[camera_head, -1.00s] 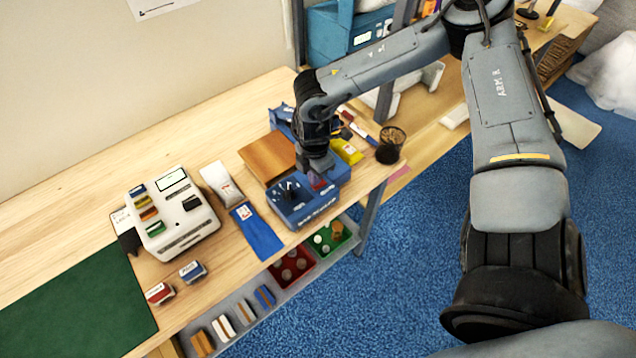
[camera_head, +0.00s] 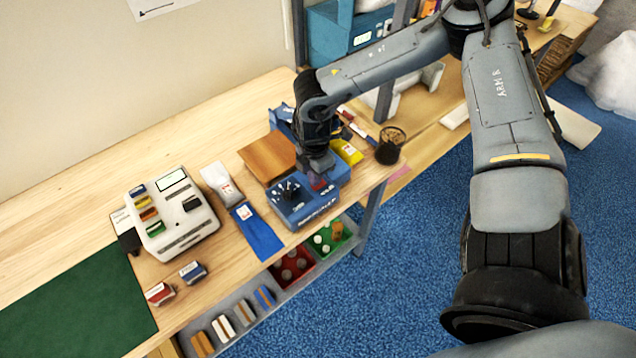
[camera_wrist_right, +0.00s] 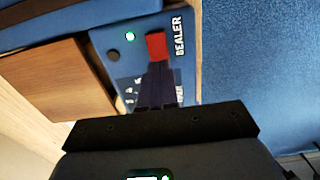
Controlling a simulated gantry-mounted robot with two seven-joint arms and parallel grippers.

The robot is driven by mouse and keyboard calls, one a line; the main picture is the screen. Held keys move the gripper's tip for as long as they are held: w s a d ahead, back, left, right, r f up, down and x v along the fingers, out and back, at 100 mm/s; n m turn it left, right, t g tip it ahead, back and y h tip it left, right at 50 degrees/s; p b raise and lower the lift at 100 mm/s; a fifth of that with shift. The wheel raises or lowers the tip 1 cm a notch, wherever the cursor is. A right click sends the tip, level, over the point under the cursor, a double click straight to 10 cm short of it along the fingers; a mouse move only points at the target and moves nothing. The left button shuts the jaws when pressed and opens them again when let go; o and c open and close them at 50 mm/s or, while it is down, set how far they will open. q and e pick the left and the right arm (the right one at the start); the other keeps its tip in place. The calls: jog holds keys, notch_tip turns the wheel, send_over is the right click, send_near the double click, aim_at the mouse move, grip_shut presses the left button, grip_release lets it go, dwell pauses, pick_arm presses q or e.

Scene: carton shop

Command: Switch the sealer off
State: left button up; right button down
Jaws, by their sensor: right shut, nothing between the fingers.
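The sealer (camera_head: 298,207) is a blue box near the table's front edge, with a dial and white marks on top. My right gripper (camera_head: 317,182) is shut and empty, pointing down over the sealer's panel. In the wrist view its fingertips (camera_wrist_right: 157,68) are right at the red switch's near end; whether they touch it I cannot tell. The fingers hide part of the panel. My left gripper is not in view.
A brown wooden plate (camera_head: 268,158) lies beside the sealer. A blue strip (camera_head: 257,232), a white bag (camera_head: 221,184) and a white machine (camera_head: 172,218) stand to the left. A black mesh cup (camera_head: 390,146) is at the right.

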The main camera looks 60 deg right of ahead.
dwell(0.3)
jog(key=shift+f+b, duration=0.3)
jog(key=shift+b, duration=0.05)
dwell(0.3)
jog(key=shift+f+b, duration=0.65)
jog(key=shift+r, duration=0.15)
jog(key=shift+r+p, duration=0.75)
jog(key=shift+r, duration=0.45)
jog(key=shift+r+p, duration=1.2)
jog(key=shift+r, duration=1)
